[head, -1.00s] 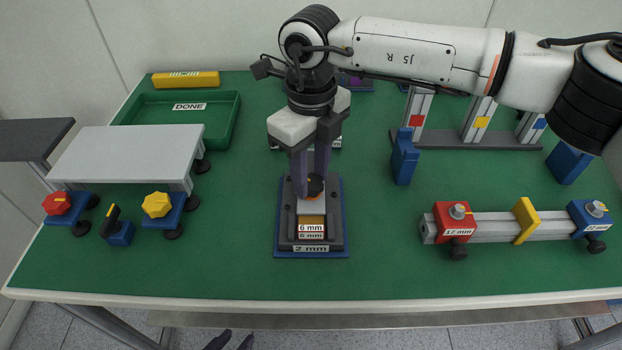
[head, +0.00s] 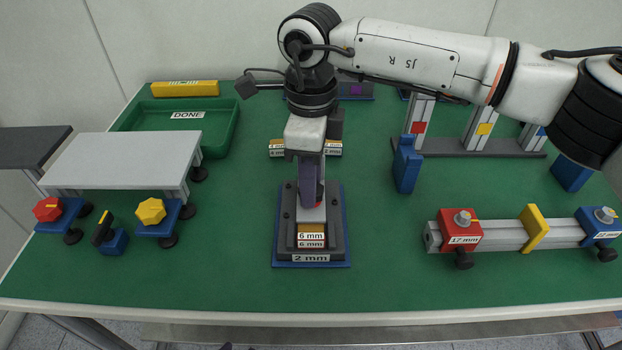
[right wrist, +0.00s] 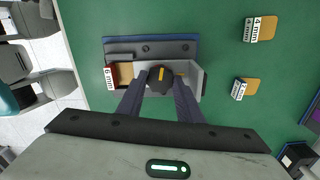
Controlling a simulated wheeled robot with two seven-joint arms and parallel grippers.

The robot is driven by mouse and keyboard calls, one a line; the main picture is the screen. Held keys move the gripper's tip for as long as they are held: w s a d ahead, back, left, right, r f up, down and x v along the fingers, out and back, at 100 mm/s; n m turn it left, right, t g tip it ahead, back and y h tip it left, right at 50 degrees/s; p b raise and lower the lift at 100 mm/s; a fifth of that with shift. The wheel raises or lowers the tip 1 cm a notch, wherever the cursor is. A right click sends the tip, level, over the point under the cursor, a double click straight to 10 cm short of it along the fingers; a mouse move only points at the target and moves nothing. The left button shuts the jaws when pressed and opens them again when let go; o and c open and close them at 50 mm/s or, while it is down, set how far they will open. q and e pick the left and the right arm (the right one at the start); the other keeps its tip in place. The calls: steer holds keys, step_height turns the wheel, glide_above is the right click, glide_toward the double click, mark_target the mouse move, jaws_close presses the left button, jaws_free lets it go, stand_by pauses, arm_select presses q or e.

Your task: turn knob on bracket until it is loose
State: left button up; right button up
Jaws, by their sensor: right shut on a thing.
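The bracket (head: 283,243) is a dark grey fixture on a blue base at the middle of the green table, with "6 mm" and "2 mm" labels on its front. In the right wrist view the bracket (right wrist: 120,48) holds a round black knob (right wrist: 159,82) with a yellow mark on it. My right gripper (head: 311,203) points straight down and is shut on the knob, one finger on each side of it. In the head view the fingers line up one behind the other and mostly hide the knob. My left gripper is out of view.
Two small labelled blocks (head: 277,148) sit behind the bracket. At right stands a rail (head: 490,236) with red, yellow and blue clamps. At left are a grey raised plate (head: 120,160), knobbed blue blocks and a green DONE tray (head: 225,135). Bare table lies on both sides of the bracket.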

stand_by(0.3)
steer(key=o, duration=1)
steer(key=shift+o, duration=0.2)
